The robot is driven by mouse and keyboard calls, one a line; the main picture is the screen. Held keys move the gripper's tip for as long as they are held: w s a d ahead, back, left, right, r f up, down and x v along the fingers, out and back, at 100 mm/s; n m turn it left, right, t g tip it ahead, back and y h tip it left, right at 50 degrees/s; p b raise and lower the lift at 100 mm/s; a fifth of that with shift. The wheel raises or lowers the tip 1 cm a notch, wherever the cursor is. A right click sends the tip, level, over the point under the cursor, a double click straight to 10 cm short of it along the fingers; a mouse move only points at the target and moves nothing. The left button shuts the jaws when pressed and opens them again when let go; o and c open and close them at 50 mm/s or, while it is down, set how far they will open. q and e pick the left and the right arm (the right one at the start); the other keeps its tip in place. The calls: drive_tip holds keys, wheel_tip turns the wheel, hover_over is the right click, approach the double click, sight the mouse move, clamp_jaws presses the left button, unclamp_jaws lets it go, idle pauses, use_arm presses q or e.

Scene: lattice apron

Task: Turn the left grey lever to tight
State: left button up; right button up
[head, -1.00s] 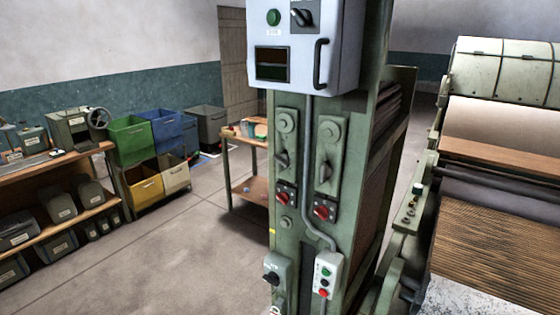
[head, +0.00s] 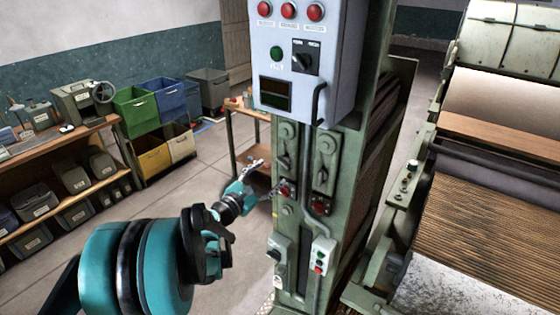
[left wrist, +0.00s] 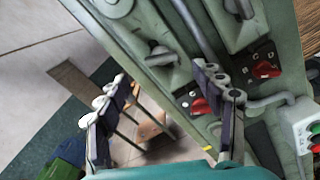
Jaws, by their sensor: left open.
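The left grey lever (head: 284,161) is on the upper left plate of the green column. It also shows in the left wrist view (left wrist: 161,55), below its round boss. A similar right grey lever (head: 321,177) is on the plate beside it. My left gripper (head: 266,179) is just left of the column, slightly below the left lever. In the left wrist view its fingers are spread wide and empty, with the lever ahead between their tips but apart from them. No readable tight mark shows. My right gripper is out of view.
Red rotary switches (head: 286,190) sit below the levers, one close to a finger in the left wrist view. A grey conduit (head: 306,170) runs between the plates. A grey control box (head: 303,85) overhangs above. A wooden table (head: 245,150) stands behind.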

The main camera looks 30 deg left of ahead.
sight(282, 164)
use_arm(q)
drive_tip(key=w, duration=0.6)
drive_tip(key=shift+w+d, duration=0.15)
drive_tip(key=shift+d, duration=0.15)
drive_tip(key=c, duration=1.2)
